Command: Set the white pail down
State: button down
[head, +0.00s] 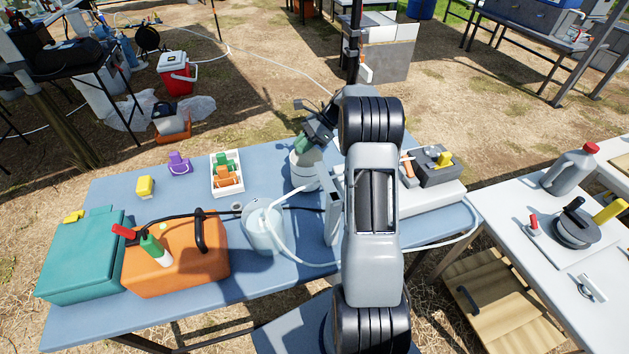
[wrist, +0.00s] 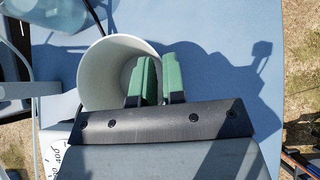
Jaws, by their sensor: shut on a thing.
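The white pail (head: 305,172) is upright at the back middle of the blue table (head: 190,200). In the wrist view the pail (wrist: 100,72) shows its open top and an empty-looking inside. My gripper (head: 303,146) is over the pail's rim. Its green fingers also show in the wrist view (wrist: 160,78), one inside the pail and one outside, shut on the wall. The pail's base is close to the table top, but I cannot tell if it touches.
A translucent bucket (head: 263,228) with a hose stands in front of the pail. A white tray (head: 227,172) with coloured clips lies to the left. An orange case (head: 180,262) and teal case (head: 80,262) fill the front left. Bare table shows behind the bucket.

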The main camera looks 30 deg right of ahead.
aim_at(311, 175)
jog(key=s, duration=0.3)
jog(key=s+a, duration=0.1)
jog(key=s, duration=0.5)
jog(key=shift+s+a, duration=0.1)
jog(key=shift+a, duration=0.3)
jog(key=s, duration=0.1)
jog(key=f, duration=0.1)
jog(key=s, duration=0.1)
jog(key=shift+s+a+f, duration=0.25)
jog(key=shift+s+a, duration=0.05)
jog(key=c, duration=1.2)
grip_release()
jog(key=v, duration=1.2)
jog(key=shift+p, duration=0.35)
